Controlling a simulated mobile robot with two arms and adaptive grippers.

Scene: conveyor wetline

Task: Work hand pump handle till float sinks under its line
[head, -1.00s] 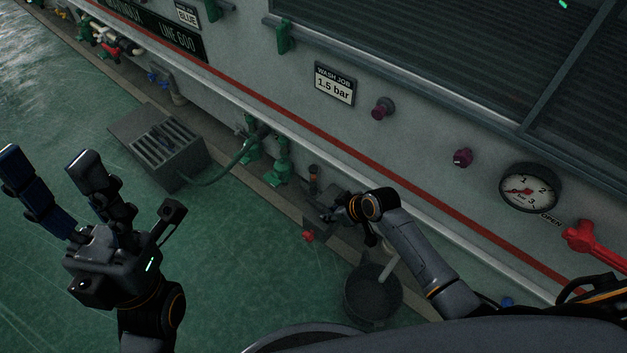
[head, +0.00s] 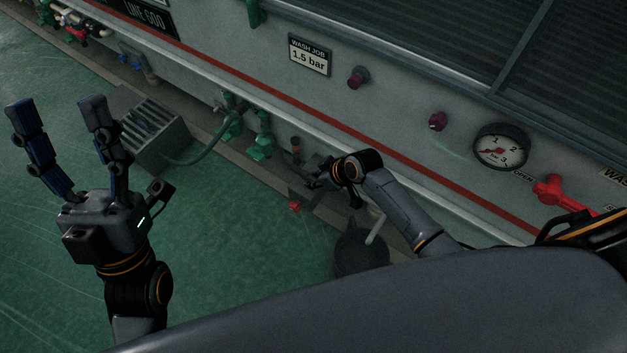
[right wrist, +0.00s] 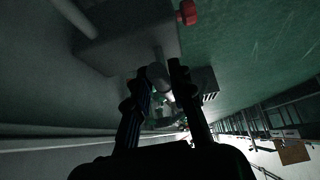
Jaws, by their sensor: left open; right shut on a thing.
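My right gripper (head: 325,178) is low by the wall, at a small grey pump unit (head: 303,194) with a red knob (head: 294,206). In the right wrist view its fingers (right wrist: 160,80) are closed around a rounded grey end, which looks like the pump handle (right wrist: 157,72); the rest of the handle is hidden. A short upright tube (head: 295,150) with an orange-brown part stands behind the pump. I cannot make out a float or its line. My left gripper (head: 57,108) is open and empty, raised over the green floor, away from the pump.
A dark bucket (head: 352,252) with a pale pipe stands beside my right arm. Green valves (head: 262,143) and a hose (head: 205,145) lead to a grated box (head: 150,130). A gauge (head: 500,148) and red handle (head: 552,190) are on the wall. Open floor lies left.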

